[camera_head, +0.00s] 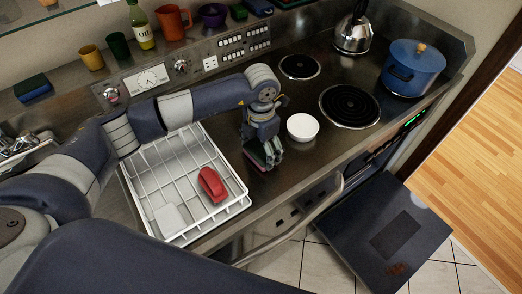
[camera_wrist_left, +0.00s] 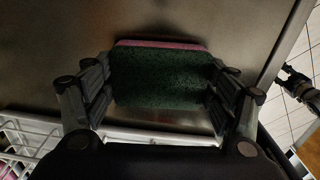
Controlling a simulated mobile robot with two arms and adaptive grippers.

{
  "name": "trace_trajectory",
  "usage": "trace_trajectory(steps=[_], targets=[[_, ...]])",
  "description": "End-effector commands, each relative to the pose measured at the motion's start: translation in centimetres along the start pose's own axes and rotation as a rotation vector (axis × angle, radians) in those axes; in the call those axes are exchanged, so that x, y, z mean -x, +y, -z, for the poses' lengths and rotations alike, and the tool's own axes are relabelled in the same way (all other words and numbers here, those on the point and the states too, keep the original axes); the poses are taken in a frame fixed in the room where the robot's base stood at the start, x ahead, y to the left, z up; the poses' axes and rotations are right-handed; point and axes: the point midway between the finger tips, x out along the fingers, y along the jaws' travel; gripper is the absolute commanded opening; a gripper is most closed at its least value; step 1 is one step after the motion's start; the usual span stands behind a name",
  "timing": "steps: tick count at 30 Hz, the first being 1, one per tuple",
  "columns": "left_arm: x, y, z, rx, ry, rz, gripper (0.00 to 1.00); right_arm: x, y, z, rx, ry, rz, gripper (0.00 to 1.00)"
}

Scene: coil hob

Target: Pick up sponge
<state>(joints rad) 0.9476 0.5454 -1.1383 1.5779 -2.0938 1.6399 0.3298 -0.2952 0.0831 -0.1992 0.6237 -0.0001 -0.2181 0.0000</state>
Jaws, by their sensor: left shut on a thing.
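The sponge (camera_wrist_left: 162,76) has a dark green face and a pink layer along its far edge in the left wrist view. It sits between the two fingers of my left gripper (camera_wrist_left: 160,92), which is shut on it. In the head view my left gripper (camera_head: 264,154) points down over the steel counter, just right of the white dish rack, and the sponge (camera_head: 254,157) shows partly under the fingers. Whether the sponge touches the counter is hard to tell. A dark shape at the right edge of the left wrist view may be my right gripper (camera_wrist_left: 294,82); its jaws are unclear.
The white wire rack (camera_head: 240,206) holds a red object (camera_head: 212,185). A white bowl (camera_head: 302,127) stands close right of my left gripper. A blue pot (camera_head: 412,68) and kettle (camera_head: 353,30) stand on the hob. The oven door (camera_head: 385,225) hangs open below.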

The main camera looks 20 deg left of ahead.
Motion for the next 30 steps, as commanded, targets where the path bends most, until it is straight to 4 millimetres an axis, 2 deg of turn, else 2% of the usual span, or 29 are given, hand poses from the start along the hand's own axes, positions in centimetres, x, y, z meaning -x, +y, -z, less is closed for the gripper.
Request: trace_trajectory(steps=[7, 21, 24, 30], targets=[[2.7, 0.1, -0.1, -0.002, -0.006, -0.004, 0.7, -2.1, -0.4, -0.8, 0.0, -0.01, 0.004, 0.38], [3.6, -10.8, -4.8, -0.006, -0.003, -0.001, 0.7, -6.6, -0.9, -1.4, -0.001, -0.012, 0.009, 0.38], [3.9, -12.5, -5.5, -0.004, -0.002, -0.001, 0.7, -7.1, -0.9, -1.4, -0.001, -0.012, 0.009, 0.38], [4.3, -14.3, -6.3, -0.001, -0.001, -0.001, 0.7, -7.6, -0.8, -1.4, -0.001, -0.011, 0.007, 0.38]])
